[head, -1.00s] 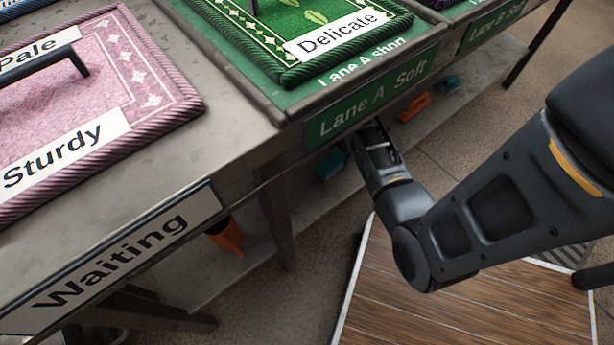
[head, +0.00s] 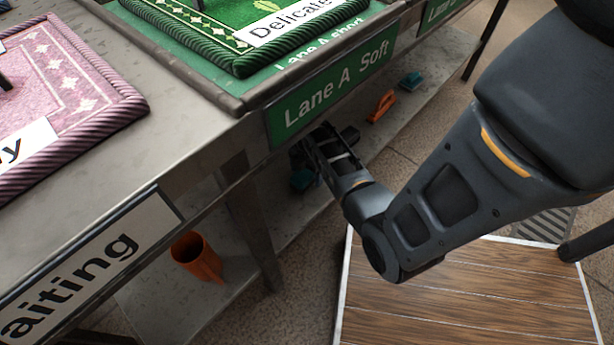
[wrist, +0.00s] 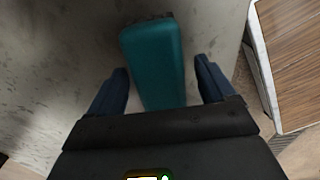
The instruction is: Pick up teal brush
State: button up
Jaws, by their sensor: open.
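A teal brush (wrist: 155,60) lies on the grey lower shelf and shows in the wrist view between and ahead of my two fingers. In the head view the same teal brush (head: 301,180) shows under the Lane A Soft sign, partly hidden by my gripper. My gripper (wrist: 165,85) is open, with one finger on each side of the brush's near end. Bare shelf shows between the fingers and the brush. The wrist view does not show how high the fingers are above the shelf.
The table edge with the Lane A Soft sign (head: 330,92) overhangs my gripper. A table leg (head: 254,225) stands to the left.

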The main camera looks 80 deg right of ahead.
jog(key=c, duration=1.1)
notch_tip(320, 180, up, 5)
jog(key=p, duration=0.2)
jog(key=shift+f+p, duration=0.2)
jog(key=shift+p, duration=0.15)
jog(key=s+d+r+p, duration=0.3)
jog(key=s+d+r, duration=0.3)
jog(key=s, duration=0.3)
jog(key=shift+d+r, duration=0.25)
jog(key=shift+d, duration=0.45)
jog(key=o, duration=0.6)
jog(key=c, duration=0.7)
